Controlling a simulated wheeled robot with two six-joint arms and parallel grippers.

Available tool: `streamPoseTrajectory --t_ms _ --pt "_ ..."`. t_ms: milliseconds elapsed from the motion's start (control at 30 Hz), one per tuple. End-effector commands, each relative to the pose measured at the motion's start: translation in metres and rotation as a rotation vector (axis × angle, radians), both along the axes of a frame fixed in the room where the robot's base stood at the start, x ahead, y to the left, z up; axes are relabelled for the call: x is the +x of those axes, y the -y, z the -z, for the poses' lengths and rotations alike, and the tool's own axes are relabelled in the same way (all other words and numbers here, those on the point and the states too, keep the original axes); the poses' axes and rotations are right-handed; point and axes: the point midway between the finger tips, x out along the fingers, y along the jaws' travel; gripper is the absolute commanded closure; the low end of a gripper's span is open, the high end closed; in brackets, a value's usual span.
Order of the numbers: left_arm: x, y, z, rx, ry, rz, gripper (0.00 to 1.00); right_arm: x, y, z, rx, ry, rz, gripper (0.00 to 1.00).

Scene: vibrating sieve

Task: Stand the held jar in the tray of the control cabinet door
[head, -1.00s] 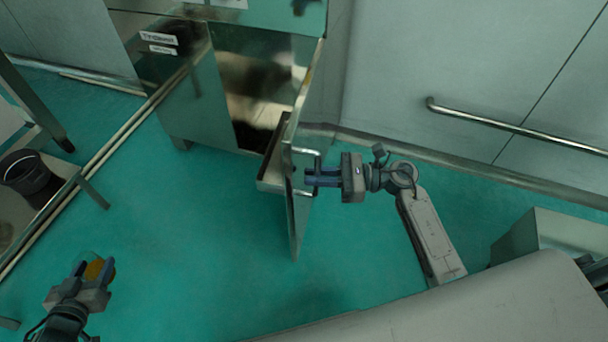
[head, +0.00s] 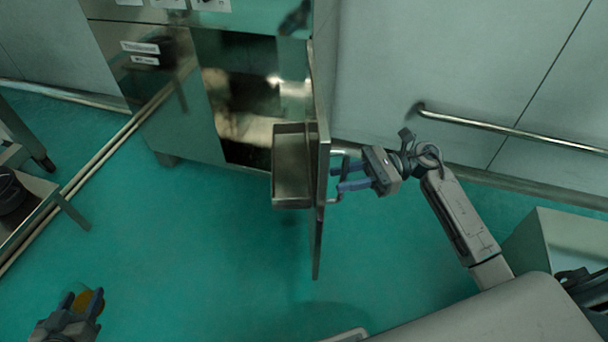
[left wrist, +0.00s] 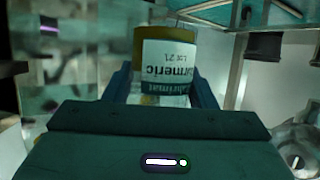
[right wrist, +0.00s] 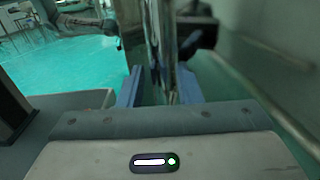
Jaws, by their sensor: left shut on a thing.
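My left gripper (head: 82,304) is shut on the jar (head: 90,301), low at the left of the head view and far from the door. In the left wrist view the jar (left wrist: 165,62) has a brown-orange top and a white label reading "turmeric", seen upside down. The cabinet door (head: 319,235) stands open, nearly edge-on. Its metal tray (head: 292,170) is on the inner face and looks empty. My right gripper (head: 349,177) is open at the door handle (head: 336,201) on the outer side; its fingers stand apart, and contact is unclear.
The control cabinet (head: 185,110) has a dark open interior behind the tray. A bench (head: 45,205) with a dark container (head: 10,190) is at the left. A wall rail (head: 500,130) runs at the right. Green floor lies clear between the left gripper and the door.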

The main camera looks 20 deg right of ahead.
Motion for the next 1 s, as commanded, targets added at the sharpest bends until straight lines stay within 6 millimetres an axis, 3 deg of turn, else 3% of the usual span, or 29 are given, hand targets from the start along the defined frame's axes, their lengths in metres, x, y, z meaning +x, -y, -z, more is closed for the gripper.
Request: streamPoseTrajectory --t_ms 367,800,1000 --pt "0.0 0.0 -0.001 0.0 0.001 0.0 0.77 -0.001 0.005 0.0 0.0 0.001 -0.001 0.67" --pt "0.0 0.0 -0.009 0.0 0.001 0.0 0.77 -0.004 0.09 0.0 -0.002 -0.002 0.002 0.67" --pt "0.0 0.0 -0.01 0.0 0.001 0.0 0.77 -0.004 0.115 0.0 0.0 -0.002 0.001 0.67"
